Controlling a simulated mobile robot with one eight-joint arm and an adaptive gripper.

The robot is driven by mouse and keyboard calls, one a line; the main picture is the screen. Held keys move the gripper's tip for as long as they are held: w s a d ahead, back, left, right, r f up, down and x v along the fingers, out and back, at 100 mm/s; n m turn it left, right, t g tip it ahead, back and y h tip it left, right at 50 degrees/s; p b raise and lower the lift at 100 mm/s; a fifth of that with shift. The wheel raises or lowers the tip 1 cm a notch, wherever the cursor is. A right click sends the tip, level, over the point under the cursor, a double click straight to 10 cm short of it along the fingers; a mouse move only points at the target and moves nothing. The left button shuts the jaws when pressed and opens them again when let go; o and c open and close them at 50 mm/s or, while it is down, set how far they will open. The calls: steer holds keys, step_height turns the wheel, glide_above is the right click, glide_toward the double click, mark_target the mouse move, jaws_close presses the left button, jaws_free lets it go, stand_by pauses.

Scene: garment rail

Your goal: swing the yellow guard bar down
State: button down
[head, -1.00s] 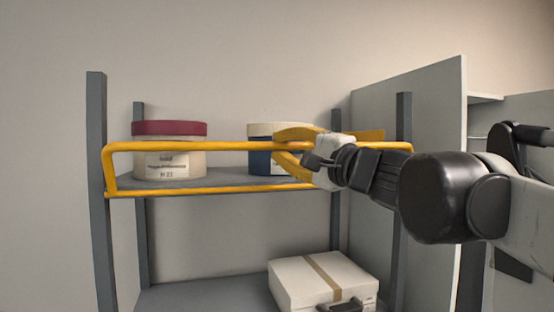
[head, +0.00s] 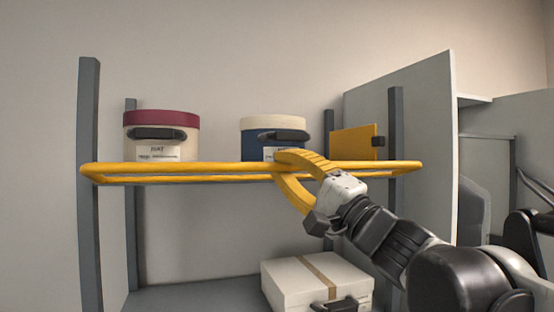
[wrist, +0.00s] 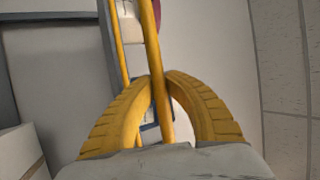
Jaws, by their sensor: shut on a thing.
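The yellow guard bar (head: 190,168) is a long loop across the front of the upper shelf. In the head view it looks nearly flat, its front rail almost level with its rear rail and jutting towards me. In the wrist view the bar (wrist: 155,45) runs between my yellow fingers. My gripper (head: 281,167) is shut on the front rail, right of its middle. It comes from below right, and its fingertips (wrist: 162,78) close around the rail. The rail hides part of the shelf edge.
A round hat box with a red lid (head: 160,135) and a blue box with a cream lid (head: 272,135) stand on the upper shelf. A white case (head: 315,285) lies below. A grey partition (head: 425,140) stands right.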

steer(key=shift+s+f, duration=0.1)
steer(key=shift+f, duration=0.45)
steer(key=c, duration=1.4)
jaws_free()
steer(key=shift+s, duration=0.2)
steer(key=shift+s+d, duration=0.1)
steer(key=shift+s, duration=0.05)
steer(key=v, duration=1.1)
steer(key=shift+s+d+f, duration=0.15)
steer(key=shift+s+d, duration=0.05)
steer(key=shift+d, duration=0.15)
